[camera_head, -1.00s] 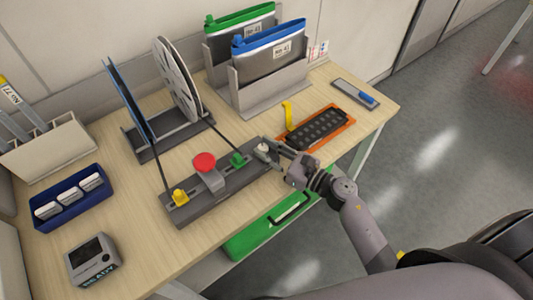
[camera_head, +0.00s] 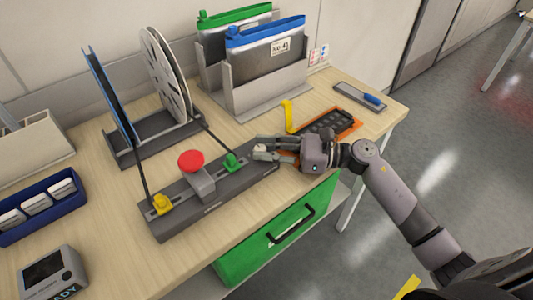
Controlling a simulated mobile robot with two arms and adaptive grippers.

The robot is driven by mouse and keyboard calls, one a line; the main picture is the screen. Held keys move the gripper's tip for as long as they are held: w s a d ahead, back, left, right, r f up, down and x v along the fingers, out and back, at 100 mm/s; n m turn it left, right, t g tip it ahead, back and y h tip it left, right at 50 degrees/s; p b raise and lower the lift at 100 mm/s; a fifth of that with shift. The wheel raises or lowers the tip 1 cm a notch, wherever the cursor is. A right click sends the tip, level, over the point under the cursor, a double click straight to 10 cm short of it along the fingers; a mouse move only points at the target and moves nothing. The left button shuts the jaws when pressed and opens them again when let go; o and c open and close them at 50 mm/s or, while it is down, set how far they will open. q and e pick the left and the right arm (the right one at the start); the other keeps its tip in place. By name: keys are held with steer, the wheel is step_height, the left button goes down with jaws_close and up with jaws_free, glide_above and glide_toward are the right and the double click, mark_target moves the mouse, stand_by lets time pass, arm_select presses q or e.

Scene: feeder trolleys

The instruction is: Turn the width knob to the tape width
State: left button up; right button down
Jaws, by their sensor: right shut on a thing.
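The dark splicing device (camera_head: 212,205) lies along the front of the wooden table, with a yellow clamp at its left, a red button and a green clamp. The pale width knob (camera_head: 260,152) is at its right end. My right gripper (camera_head: 268,148) comes in from the right and is shut on the knob, its fingers partly covering it. The knob's setting cannot be read. A tape reel (camera_head: 165,75) and a blue-edged reel (camera_head: 108,98) stand in a rack behind, with dark tapes running to the device. My left gripper is not in view.
An orange-edged tray (camera_head: 345,128) with a yellow strip lies just behind my right gripper. A grey holder (camera_head: 265,98) with blue and green pouches stands at the back. A blue box (camera_head: 45,220) and a small display unit (camera_head: 52,275) are at left.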

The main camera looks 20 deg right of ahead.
stand_by(0.3)
steer(key=c, duration=1.4)
jaws_free()
steer(key=shift+o, duration=0.2)
steer(key=shift+s+d, duration=0.1)
steer(key=shift+d, duration=0.1)
steer(key=v, duration=1.1)
steer(key=shift+s+d, duration=0.15)
steer(key=shift+d, duration=0.1)
